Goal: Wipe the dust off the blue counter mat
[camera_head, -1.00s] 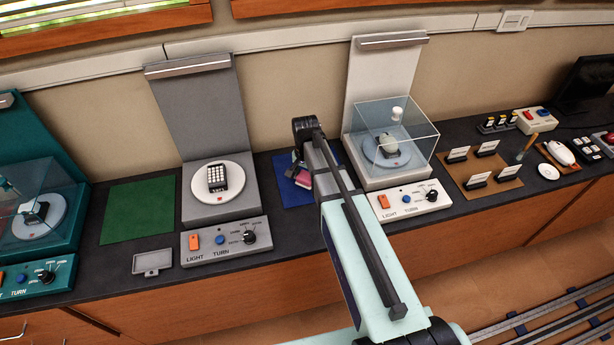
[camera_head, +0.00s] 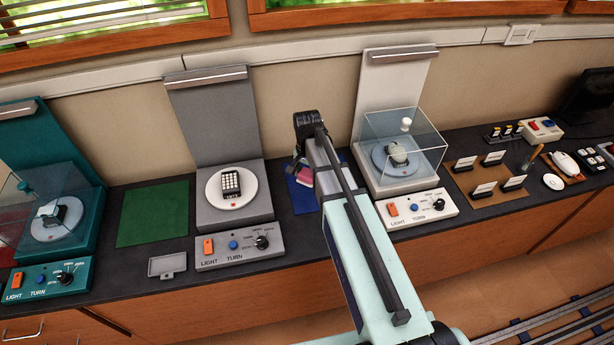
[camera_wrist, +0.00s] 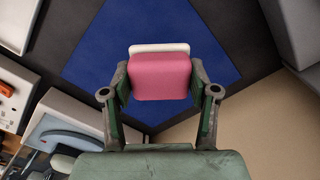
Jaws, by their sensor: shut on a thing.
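The blue counter mat (camera_head: 303,197) lies on the dark counter between the grey stand and the white stand. My arm covers part of it in the head view. In the wrist view the mat (camera_wrist: 100,55) fills the upper middle. My gripper (camera_wrist: 160,82) is shut on a pink block with a white edge (camera_wrist: 160,78), which looks like an eraser or sponge. The block is over the mat; I cannot tell whether it touches it. In the head view the pink block (camera_head: 304,177) shows beside my gripper. I make out no dust on the visible mat.
A grey stand with a turntable (camera_head: 237,190) is left of the mat. A white stand with a clear cover (camera_head: 402,150) is close on the right. A green mat (camera_head: 153,213) and a small grey tray (camera_head: 167,265) lie further left. The wall is behind.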

